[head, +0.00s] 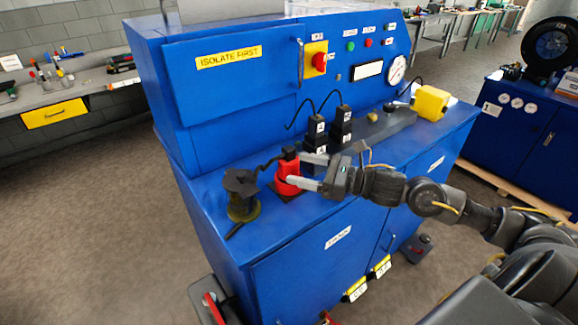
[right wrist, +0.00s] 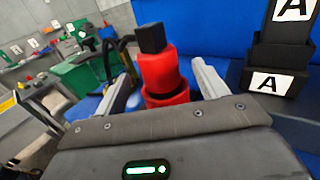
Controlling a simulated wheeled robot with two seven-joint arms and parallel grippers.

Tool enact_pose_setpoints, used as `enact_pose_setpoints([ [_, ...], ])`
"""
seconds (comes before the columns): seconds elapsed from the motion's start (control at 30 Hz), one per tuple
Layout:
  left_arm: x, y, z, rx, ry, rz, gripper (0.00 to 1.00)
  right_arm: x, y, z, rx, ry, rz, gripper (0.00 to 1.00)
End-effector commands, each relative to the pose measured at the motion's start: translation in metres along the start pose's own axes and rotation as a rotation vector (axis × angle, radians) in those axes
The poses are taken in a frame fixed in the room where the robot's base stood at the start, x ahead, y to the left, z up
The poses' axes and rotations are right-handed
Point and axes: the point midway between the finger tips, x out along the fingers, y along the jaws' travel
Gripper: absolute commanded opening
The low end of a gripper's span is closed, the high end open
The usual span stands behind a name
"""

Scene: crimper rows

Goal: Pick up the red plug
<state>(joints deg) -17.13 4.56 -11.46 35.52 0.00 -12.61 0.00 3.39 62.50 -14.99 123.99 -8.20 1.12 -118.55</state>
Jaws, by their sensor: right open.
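The red plug (head: 287,178) stands upright on the blue cabinet top, with a black upper end and a dark cable. It also shows in the right wrist view (right wrist: 163,72), a little left of the middle. My right gripper (head: 306,172) is open, and its two fingers reach toward the plug from the right. In the right wrist view the fingers (right wrist: 162,85) lie on either side of the plug, apart from it as far as I can tell. The plug's lower end is partly hidden by the gripper body in that view. My left gripper is not in view.
A dark green-black connector (head: 242,196) stands left of the plug. Black blocks labelled A (head: 315,133) stand behind the gripper, with another black pair (head: 341,124) beside them. A yellow box (head: 430,102) sits at the right end. The cabinet top (head: 300,225) is clear in front.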

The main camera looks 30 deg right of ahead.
Motion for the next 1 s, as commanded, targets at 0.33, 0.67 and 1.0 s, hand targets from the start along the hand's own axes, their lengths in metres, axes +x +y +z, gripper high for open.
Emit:
enact_pose_setpoints([
  [0.33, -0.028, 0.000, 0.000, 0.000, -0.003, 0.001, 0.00, 0.037, 0.001, 0.004, -0.001, -0.001, 0.000, 0.72],
  [0.67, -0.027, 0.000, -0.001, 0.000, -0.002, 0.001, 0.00, 0.037, 0.001, 0.003, -0.001, -0.001, 0.000, 0.55],
  [1.0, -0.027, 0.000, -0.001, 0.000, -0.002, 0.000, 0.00, 0.037, 0.001, 0.004, -0.002, -0.003, 0.000, 0.15],
])
